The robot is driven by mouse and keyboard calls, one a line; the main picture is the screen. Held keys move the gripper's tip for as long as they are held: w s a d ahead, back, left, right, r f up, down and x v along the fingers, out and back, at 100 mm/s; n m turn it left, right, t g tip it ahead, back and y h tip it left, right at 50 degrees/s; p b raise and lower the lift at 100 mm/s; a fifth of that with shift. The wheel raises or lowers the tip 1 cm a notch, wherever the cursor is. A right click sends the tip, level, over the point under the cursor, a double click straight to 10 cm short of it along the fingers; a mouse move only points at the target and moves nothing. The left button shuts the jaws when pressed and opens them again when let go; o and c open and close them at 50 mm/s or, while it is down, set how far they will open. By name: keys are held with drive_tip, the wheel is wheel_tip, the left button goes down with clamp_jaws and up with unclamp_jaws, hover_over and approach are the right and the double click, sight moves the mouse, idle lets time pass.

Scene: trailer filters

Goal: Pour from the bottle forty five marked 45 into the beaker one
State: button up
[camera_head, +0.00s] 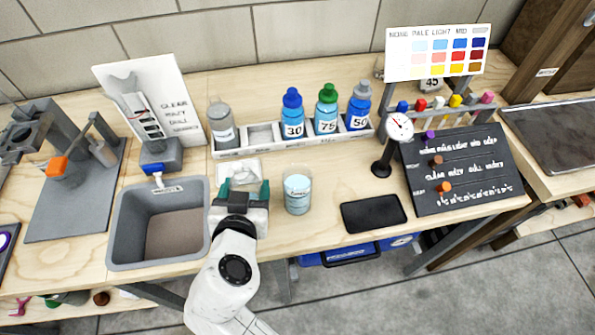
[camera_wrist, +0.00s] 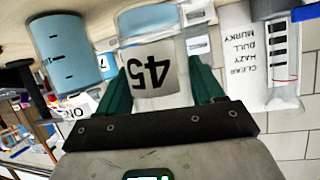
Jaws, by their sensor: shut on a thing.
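My gripper (camera_head: 241,193) is shut on the bottle forty five (camera_wrist: 152,72), between its green fingers. Its label 45 appears upside down in the wrist view, like the other writing there. In the head view, only a small grey part of the bottle (camera_head: 243,174) shows between the fingers; it looks roughly upright. The beaker one (camera_head: 297,190) stands on the bench just right of my gripper, apart from it, with pale blue liquid inside. It also shows at the left of the wrist view (camera_wrist: 66,50).
A sink (camera_head: 160,225) lies left. A dial gauge (camera_head: 399,128), black pad (camera_head: 373,213) and dark board (camera_head: 465,165) lie right.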

sight(253, 173)
drive_tip(key=shift+d+r+m, duration=0.2)
drive_tip(key=shift+m, duration=0.2)
drive_tip(key=r+p, duration=0.1)
drive_tip(key=r+y+p, duration=0.1)
drive_tip(key=r+m+p, duration=0.1)
drive_tip(key=r+p, duration=0.1)
drive_tip(key=shift+w+d+g, duration=0.15)
drive_tip(key=shift+d+g, duration=0.2)
drive_tip(key=shift+g, duration=0.05)
drive_tip(key=shift+w+d+r+m+y+p, duration=0.1)
drive_tip(key=shift+d+r+m+y+p, duration=0.2)
drive_tip(key=shift+r+p, duration=0.25)
drive_tip(key=shift+w+d+r+m+y+p, duration=0.1)
drive_tip(key=shift+d+r+m+y+p, duration=0.05)
drive_tip(key=shift+r+m+y+p, duration=0.35)
drive_tip(key=shift+d+f, duration=0.1)
drive_tip(key=shift+d, duration=0.05)
drive_tip(key=shift+w+d+r+m+y+p, duration=0.1)
drive_tip(key=shift+d+r+m+y+p, duration=0.2)
drive_tip(key=shift+d+r+m+y, duration=0.15)
drive_tip(key=shift+a+r+m+y, duration=0.15)
drive_tip(key=shift+r+m+y, duration=0.1)
drive_tip(key=shift+m, duration=0.2)
drive_tip(key=shift+f+g, duration=0.3)
drive_tip(key=shift+a+m+y+b, duration=0.1)
drive_tip(key=shift+m+y+b, duration=0.2)
drive_tip(key=shift+m+y, duration=0.15)
drive_tip(key=shift+f, duration=0.1)
